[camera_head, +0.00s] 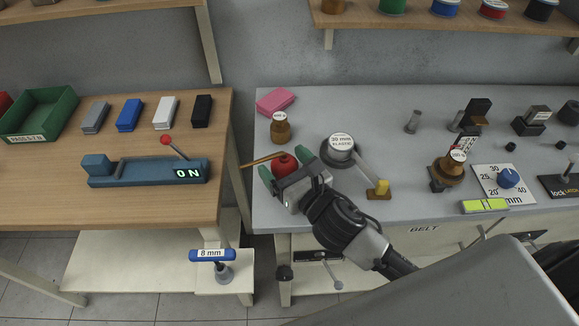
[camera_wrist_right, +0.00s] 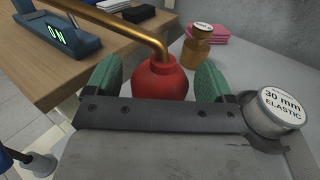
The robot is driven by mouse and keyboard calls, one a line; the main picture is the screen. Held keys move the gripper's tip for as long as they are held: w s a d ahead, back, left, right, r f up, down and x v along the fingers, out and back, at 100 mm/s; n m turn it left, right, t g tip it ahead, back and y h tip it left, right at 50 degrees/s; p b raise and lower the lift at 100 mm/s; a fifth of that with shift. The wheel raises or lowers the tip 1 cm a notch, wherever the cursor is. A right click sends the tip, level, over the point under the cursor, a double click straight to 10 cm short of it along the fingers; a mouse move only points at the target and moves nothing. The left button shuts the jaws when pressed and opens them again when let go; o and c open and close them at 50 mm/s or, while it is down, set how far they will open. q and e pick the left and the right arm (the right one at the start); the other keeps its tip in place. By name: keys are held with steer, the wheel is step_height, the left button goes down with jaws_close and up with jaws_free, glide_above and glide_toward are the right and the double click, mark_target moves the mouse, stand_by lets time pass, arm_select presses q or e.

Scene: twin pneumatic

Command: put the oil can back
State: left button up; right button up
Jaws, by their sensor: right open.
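The oil can (camera_head: 286,165) is a round red can with a long brass spout pointing left. It stands near the left edge of the grey bench (camera_head: 330,98). In the right wrist view the red can (camera_wrist_right: 160,82) stands upright between the two green fingers. My right gripper (camera_head: 283,170) is open around the can, with a finger on each side. Whether the fingers touch the can cannot be told. The can's lower part is hidden behind the gripper body in the right wrist view. My left gripper is not in view.
A "30 mm elastic" tape reel (camera_head: 341,149) stands close right of my gripper. A brown bottle (camera_head: 280,129) and pink pads (camera_head: 275,100) stand behind the can. A gap separates the grey bench from the wooden table (camera_head: 60,205) on the left.

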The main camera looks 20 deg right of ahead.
steer(key=b+v, duration=0.2)
steer(key=v, duration=0.9)
steer(key=shift+s+d+r+b, duration=0.2)
steer(key=shift+s+b, duration=0.1)
steer(key=shift+s, duration=0.2)
